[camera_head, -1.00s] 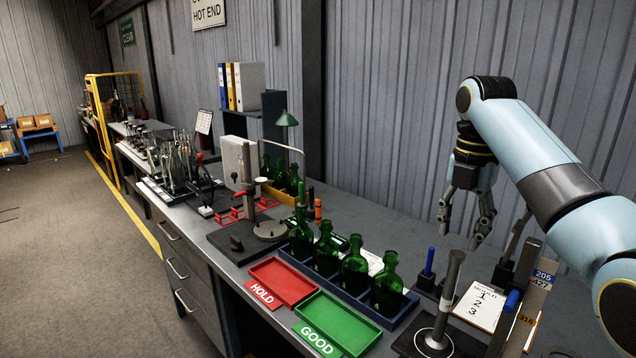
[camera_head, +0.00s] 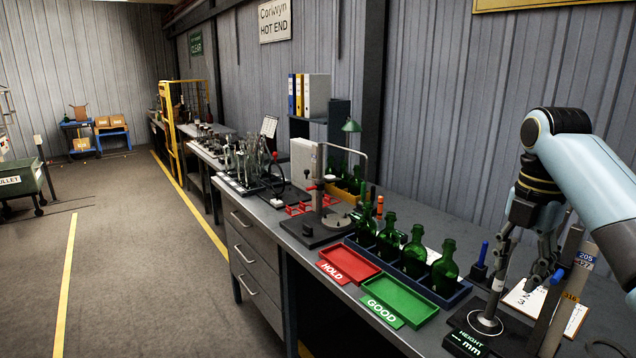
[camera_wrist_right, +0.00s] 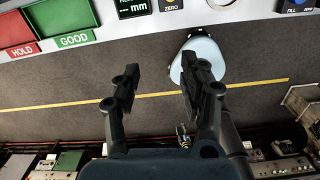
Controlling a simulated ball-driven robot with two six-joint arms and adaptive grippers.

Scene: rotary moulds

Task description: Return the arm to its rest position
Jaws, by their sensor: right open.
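My right arm, pale blue with a dark wrist, comes in from the right in the head view. Its gripper (camera_head: 526,268) hangs fingers down, overlapping the height gauge in the picture. In the right wrist view the two dark fingers (camera_wrist_right: 160,82) are spread apart. Nothing is between them, and grey floor shows behind. The bench edge lies toward the top of that view. My left gripper is not in view.
The bench carries a red HOLD tray (camera_head: 348,263), a green GOOD tray (camera_head: 402,300), green bottles (camera_head: 414,252) in a rack, and a height gauge base (camera_head: 485,322) near the arm. Open floor (camera_head: 140,270) lies left of the bench.

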